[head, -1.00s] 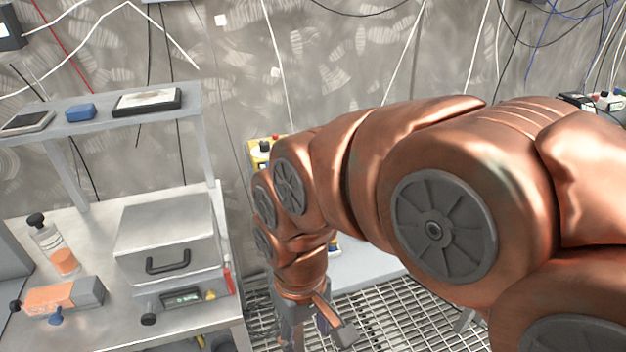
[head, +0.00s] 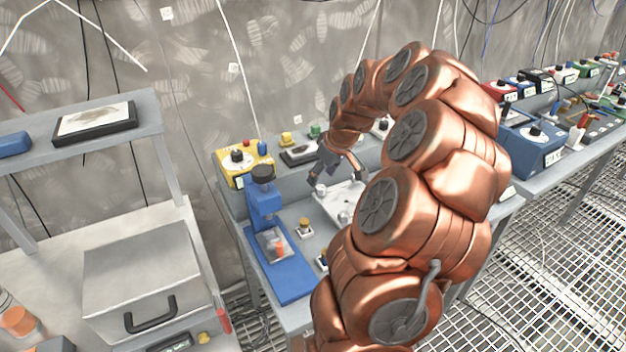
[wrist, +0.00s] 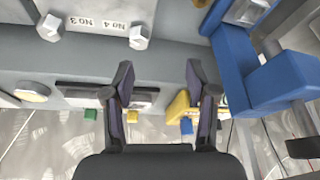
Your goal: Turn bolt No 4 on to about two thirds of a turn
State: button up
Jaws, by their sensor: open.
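In the wrist view, which shows the bench upside down, a white plate (wrist: 100,10) carries printed labels "No 4" and "No 3". A silver hex bolt (wrist: 140,36) stands at the plate's edge next to the "No 4" label. Another hex bolt (wrist: 50,27) stands by the "No 3" label. My gripper (wrist: 159,80) is open and empty, its two dark fingers apart, with no bolt between them. In the head view my gripper (head: 335,172) hangs above the far edge of the white plate (head: 347,197), near the bolt at its left corner (head: 320,189). My arm hides part of the plate.
A blue press (head: 264,205) stands left of the plate. A yellow box (head: 240,165) and small coloured items line the back of the bench. A blue instrument box (head: 532,145) stands on the right. A grey case (head: 150,275) sits on the left table.

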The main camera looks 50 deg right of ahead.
aim_at(321, 187)
jog(key=shift+w+d+f+p, duration=0.4)
jog(key=shift+w+d+f, duration=0.1)
jog(key=shift+f, duration=0.8)
jog(key=shift+w+d+f+p, duration=0.4)
jog(key=shift+w+d+f, duration=0.15)
jog(key=shift+f, duration=0.75)
jog(key=shift+w+d+f+p, duration=0.4)
jog(key=shift+w+d+f, duration=0.1)
jog(key=shift+f, duration=0.8)
jog(key=shift+c, duration=0.2)
grip_shut()
jog(key=shift+m+b, duration=0.3)
jog(key=shift+b, duration=0.05)
